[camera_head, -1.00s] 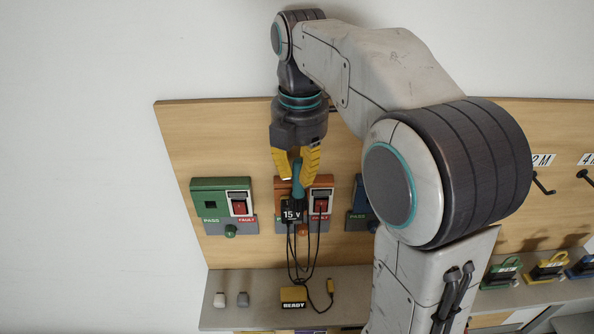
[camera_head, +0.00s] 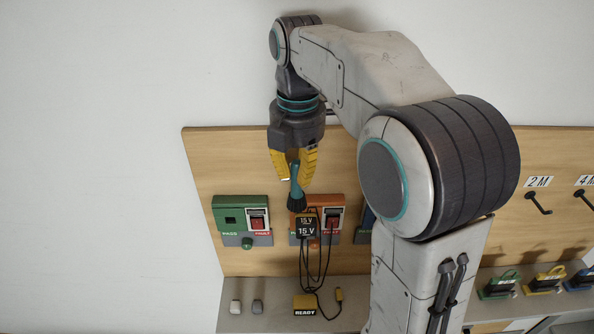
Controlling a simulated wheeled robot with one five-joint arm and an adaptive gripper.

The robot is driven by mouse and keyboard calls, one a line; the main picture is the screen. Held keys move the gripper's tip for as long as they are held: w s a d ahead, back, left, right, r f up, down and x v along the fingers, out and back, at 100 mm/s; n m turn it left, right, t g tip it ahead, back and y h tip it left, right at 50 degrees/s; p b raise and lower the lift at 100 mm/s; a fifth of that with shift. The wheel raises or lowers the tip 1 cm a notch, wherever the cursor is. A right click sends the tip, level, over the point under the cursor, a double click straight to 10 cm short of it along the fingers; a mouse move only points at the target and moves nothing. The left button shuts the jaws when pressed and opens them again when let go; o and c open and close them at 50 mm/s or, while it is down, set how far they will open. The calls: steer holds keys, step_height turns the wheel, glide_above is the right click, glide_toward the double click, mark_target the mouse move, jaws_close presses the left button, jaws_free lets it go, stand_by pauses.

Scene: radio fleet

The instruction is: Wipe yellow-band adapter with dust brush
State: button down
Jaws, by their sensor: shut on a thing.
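My gripper (camera_head: 294,168) has yellow fingers closed on the teal handle of the dust brush (camera_head: 296,183), whose dark bristles point down. The bristle end is just above a black block marked 15 V (camera_head: 306,229), in front of the orange panel (camera_head: 326,203); contact cannot be told. A small yellow and black block marked READY (camera_head: 305,304) lies on the shelf below. I cannot tell for sure which piece is the yellow-band adapter.
A green panel (camera_head: 240,211) with a red switch is left of the orange one. Two small knobs (camera_head: 246,307) stand on the shelf (camera_head: 270,325). Green, yellow (camera_head: 545,282) and blue devices sit at right, below hooks (camera_head: 540,204).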

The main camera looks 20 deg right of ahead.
step_height(320, 180, up, 2)
steer(key=shift+r+p, duration=0.15)
steer(key=shift+p, duration=0.6)
